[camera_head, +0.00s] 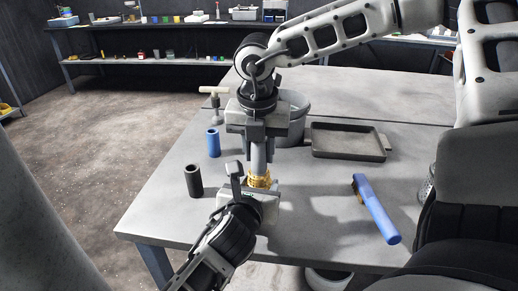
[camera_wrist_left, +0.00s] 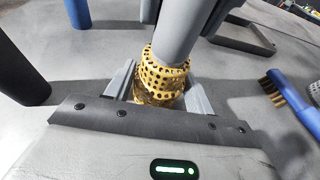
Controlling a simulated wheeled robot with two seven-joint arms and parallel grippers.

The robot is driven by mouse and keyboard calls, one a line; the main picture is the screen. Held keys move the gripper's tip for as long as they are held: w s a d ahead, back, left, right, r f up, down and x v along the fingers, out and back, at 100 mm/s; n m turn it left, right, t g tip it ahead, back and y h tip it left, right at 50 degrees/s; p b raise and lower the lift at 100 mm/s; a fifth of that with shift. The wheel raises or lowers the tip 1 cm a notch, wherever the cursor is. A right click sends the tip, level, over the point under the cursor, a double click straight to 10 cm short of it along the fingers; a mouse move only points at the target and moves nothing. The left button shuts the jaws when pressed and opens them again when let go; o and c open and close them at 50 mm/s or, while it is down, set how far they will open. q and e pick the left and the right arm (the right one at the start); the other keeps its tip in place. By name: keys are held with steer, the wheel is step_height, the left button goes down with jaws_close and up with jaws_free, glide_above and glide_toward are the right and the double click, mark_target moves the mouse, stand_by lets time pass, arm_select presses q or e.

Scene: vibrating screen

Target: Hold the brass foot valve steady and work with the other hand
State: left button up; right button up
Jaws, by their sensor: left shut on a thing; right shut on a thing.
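The brass foot valve (camera_head: 259,181) is a perforated gold piece standing near the table's front edge. It also shows in the left wrist view (camera_wrist_left: 164,78), between the fingers of my left gripper. My left gripper (camera_head: 257,190) is shut on the foot valve from the front. A grey pipe (camera_head: 258,158) rises from the top of the valve, tilted in the wrist view (camera_wrist_left: 180,28). My right gripper (camera_head: 258,138) is above and shut on the grey pipe. The pipe's upper end is hidden by the right gripper. The valve's lower part is partly hidden by my left gripper.
A black cylinder (camera_head: 193,181) and a blue cylinder (camera_head: 213,143) stand at left. A T-handled tool (camera_head: 214,104) stands behind them. A grey bucket (camera_head: 296,127) is behind the right gripper. A dark tray (camera_head: 348,142) and a blue-handled brush (camera_head: 378,212) lie at right.

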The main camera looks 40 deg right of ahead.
arm_select(q)
steer(key=shift+c, duration=1)
steer(key=shift+f, duration=0.3)
